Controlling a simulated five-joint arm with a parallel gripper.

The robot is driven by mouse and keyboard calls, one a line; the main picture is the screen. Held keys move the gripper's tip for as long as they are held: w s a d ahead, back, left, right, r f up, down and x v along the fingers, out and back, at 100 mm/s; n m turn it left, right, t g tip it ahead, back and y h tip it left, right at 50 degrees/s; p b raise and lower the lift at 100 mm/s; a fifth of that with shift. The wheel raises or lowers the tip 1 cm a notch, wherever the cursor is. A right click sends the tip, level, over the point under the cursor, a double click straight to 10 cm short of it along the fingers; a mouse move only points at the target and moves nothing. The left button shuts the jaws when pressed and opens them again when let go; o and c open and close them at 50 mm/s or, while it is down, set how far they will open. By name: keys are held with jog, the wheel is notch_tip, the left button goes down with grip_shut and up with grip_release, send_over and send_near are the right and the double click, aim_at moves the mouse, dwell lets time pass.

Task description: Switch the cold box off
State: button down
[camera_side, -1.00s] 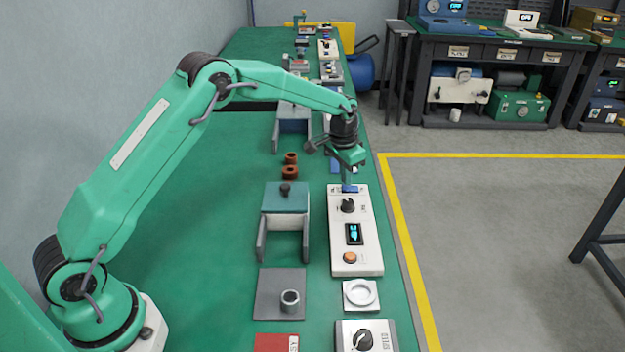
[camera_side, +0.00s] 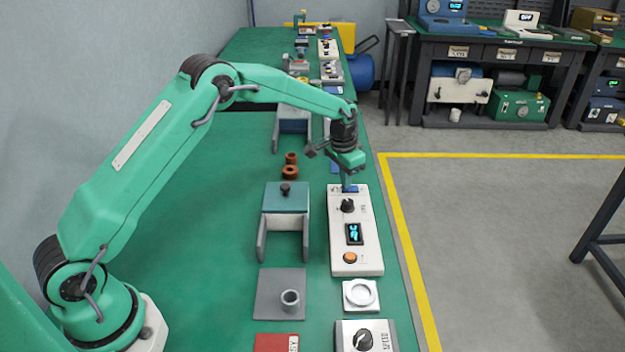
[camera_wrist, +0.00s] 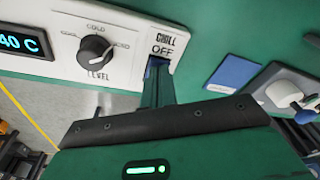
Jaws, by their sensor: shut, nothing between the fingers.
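The cold box (camera_side: 343,268) is a long white panel on the green bench, with a black level knob (camera_side: 348,206), a lit display (camera_side: 354,234) and an orange button (camera_side: 350,257). In the wrist view its knob (camera_wrist: 95,50) is labelled LEVEL, and the display (camera_wrist: 20,41) reads 40 C. A blue rocker (camera_wrist: 153,61) sits by the CHILL OFF label. My gripper (camera_side: 348,183) is shut and empty, pointing down at the panel's far end. Its fingertips (camera_wrist: 158,68) are over the blue rocker and hide most of it. I cannot tell contact or the rocker's position.
A teal-topped stand (camera_side: 286,197) stands left of the panel, with two brown rings (camera_side: 290,170) behind it. A white dish (camera_side: 361,294) and a SPEED dial box (camera_side: 365,337) lie nearer the camera.

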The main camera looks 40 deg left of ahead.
jog(key=shift+f, duration=0.15)
jog(key=shift+r, duration=3.5)
